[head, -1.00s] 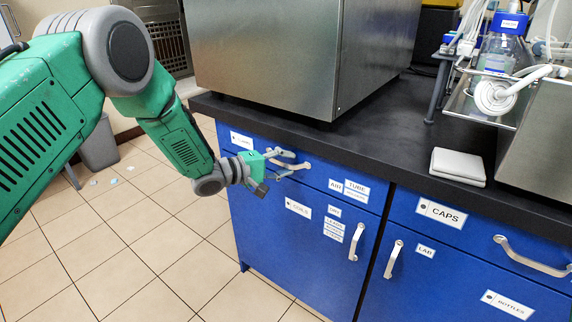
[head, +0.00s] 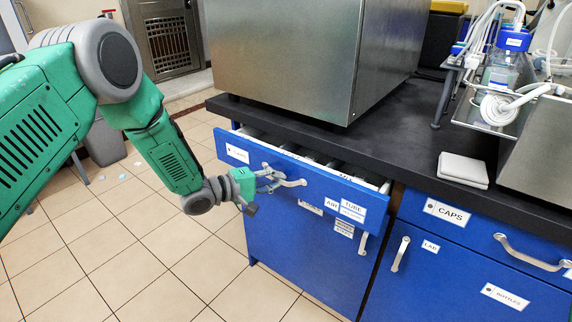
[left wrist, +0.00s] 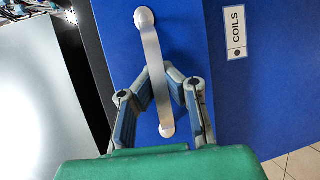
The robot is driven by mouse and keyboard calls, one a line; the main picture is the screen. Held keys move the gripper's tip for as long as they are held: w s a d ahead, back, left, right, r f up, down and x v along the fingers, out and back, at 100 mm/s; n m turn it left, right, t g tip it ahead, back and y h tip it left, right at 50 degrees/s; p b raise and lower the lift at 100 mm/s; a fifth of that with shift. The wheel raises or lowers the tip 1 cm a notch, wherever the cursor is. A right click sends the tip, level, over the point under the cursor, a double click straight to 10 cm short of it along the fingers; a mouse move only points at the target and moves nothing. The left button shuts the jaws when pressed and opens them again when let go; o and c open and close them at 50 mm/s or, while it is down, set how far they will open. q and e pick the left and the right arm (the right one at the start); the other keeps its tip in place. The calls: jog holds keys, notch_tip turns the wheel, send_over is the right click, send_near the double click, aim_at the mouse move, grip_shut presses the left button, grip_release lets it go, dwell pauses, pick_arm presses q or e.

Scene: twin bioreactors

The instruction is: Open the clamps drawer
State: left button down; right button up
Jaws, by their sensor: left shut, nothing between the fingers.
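The clamps drawer (head: 322,190) is the top left blue drawer. Its front stands out from the cabinet, so it is partly open, with dividers and dark contents showing behind it. The writing on its left label (head: 237,153) is too small to read surely. My left gripper (head: 274,180) is at the drawer's pale handle (head: 292,183). In the left wrist view the gripper (left wrist: 158,72) has its fingers shut, with their tips close together at the handle (left wrist: 152,55); nothing shows pinched between them. My right gripper is not in view.
The coils door (left wrist: 262,100) is below the drawer. A steel box (head: 285,60) stands on the black worktop (head: 400,120). The caps drawer (head: 475,225) is to the right, shut.

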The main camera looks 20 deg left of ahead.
pick_arm(q)
jog(key=s+a+p, duration=0.4)
jog(key=s, duration=0.8)
jog(key=s+a+p, duration=0.5)
jog(key=s, duration=0.7)
jog(key=c, duration=1.6)
grip_release()
jog(key=shift+c, duration=0.2)
jog(key=shift+a, duration=0.15)
jog(key=shift+s, duration=0.1)
